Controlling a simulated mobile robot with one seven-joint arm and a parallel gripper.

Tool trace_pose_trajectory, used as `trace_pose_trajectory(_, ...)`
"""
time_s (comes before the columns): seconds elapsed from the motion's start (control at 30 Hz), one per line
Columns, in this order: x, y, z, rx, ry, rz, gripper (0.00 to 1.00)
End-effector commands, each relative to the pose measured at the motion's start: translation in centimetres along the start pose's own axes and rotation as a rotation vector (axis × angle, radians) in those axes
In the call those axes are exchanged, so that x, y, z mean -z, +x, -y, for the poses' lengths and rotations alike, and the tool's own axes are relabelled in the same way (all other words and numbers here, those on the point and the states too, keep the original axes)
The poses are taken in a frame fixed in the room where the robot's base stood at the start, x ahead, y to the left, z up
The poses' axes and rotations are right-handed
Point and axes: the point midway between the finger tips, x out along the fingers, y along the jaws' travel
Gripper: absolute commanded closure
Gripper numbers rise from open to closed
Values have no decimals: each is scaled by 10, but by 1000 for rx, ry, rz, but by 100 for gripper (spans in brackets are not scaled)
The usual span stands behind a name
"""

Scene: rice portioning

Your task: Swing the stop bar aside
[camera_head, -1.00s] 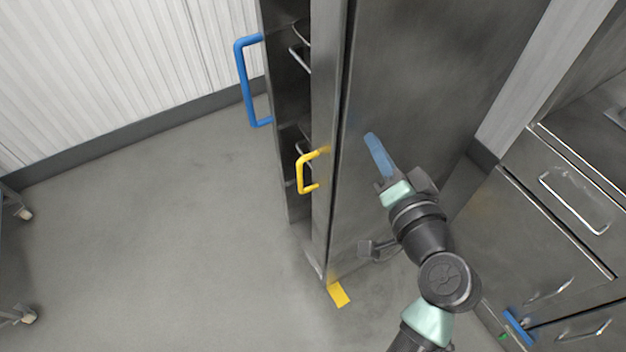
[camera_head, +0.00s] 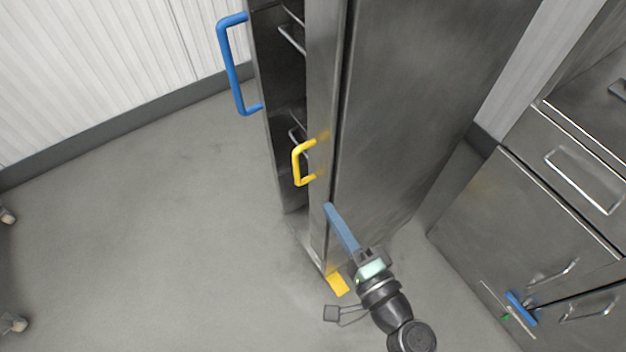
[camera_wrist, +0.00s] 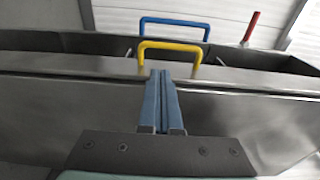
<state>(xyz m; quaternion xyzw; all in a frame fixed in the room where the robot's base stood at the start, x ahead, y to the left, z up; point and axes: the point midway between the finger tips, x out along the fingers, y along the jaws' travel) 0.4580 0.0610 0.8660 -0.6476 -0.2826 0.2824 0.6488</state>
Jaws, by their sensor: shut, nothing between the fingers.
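A tall steel cabinet (camera_head: 420,90) stands in the middle, with a yellow handle (camera_head: 303,163) near its front edge and a blue handle (camera_head: 231,66) farther left. Both handles also show ahead in the wrist view, yellow (camera_wrist: 170,46) in front of blue (camera_wrist: 175,21). A red upright bar (camera_wrist: 250,28) shows at the upper right of the wrist view; I cannot tell whether it is the stop bar. My gripper (camera_head: 328,207) is shut and empty, its blue fingers at the cabinet's front edge, below the yellow handle. I cannot tell whether they touch the cabinet.
Steel drawers (camera_head: 520,210) with bar handles stand at the right. A blue item (camera_head: 521,308) lies there. A yellow mark (camera_head: 337,284) lies on the floor by the cabinet's foot. The floor (camera_head: 140,240) at the left is mostly clear.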

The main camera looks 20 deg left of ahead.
Motion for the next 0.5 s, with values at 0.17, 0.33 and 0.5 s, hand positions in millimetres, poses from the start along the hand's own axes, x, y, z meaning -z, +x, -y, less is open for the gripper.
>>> trace_pose_trajectory(0.17,-1,21,1,0,-1,5,100)
trace_pose_trajectory(0.33,-1,54,2,0,-2,5,100)
trace_pose_trajectory(0.5,-1,81,1,-1,-1,4,100)
